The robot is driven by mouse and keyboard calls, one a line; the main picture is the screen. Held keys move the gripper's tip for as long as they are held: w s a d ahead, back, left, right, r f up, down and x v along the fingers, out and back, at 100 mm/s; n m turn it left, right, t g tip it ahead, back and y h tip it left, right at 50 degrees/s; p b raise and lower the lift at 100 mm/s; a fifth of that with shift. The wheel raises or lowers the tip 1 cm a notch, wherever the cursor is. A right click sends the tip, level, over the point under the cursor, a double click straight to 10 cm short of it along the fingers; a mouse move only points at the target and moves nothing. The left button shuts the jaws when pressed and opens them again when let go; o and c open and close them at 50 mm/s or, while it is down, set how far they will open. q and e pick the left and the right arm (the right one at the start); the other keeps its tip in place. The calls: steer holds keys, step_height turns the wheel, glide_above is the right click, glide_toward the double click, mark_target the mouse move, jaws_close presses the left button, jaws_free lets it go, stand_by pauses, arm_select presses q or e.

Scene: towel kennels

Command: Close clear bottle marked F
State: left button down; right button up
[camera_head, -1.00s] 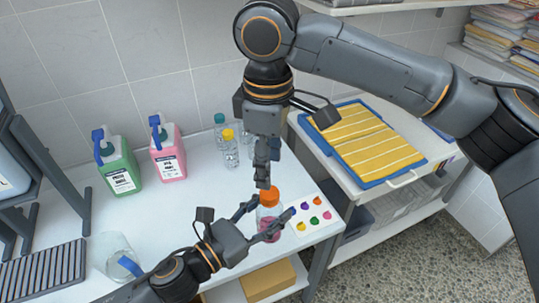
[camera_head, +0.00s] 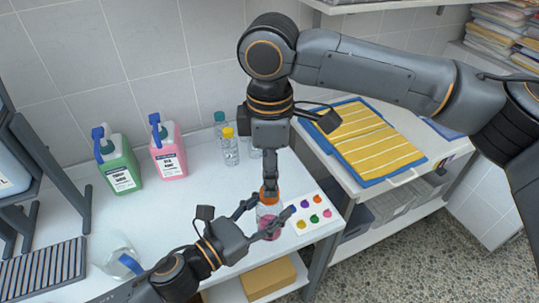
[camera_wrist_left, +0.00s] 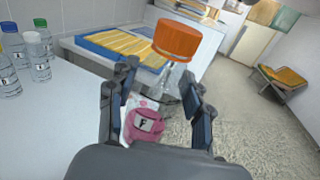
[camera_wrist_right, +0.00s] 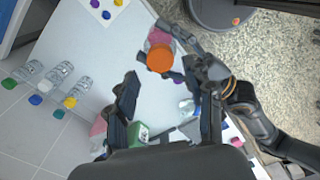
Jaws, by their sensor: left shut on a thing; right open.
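The clear bottle marked F (camera_head: 267,222) stands near the bench's front right edge, with pink contents. Its label with the F shows in the left wrist view (camera_wrist_left: 148,124). An orange cap (camera_wrist_left: 178,40) is at its top; I cannot tell how tightly it sits. My left gripper (camera_head: 262,217) is shut around the bottle's body from the front left. My right gripper (camera_head: 269,186) points down from above, open, its tips close to the cap and partly hiding it. In the right wrist view the cap (camera_wrist_right: 160,58) shows beyond the open fingers.
Small clear bottles (camera_head: 230,150) stand at the back of the white bench (camera_head: 190,210). A green jug (camera_head: 120,165) and a pink jug (camera_head: 168,152) stand to their left. A card with coloured dots (camera_head: 312,213) lies right of the bottle. A blue tray with yellow towel (camera_head: 370,140) is farther right.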

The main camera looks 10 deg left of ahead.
steer(key=shift+f, duration=2.15)
jaws_close()
steer(key=shift+o, duration=0.9)
jaws_free()
step_height(320, 180, up, 12)
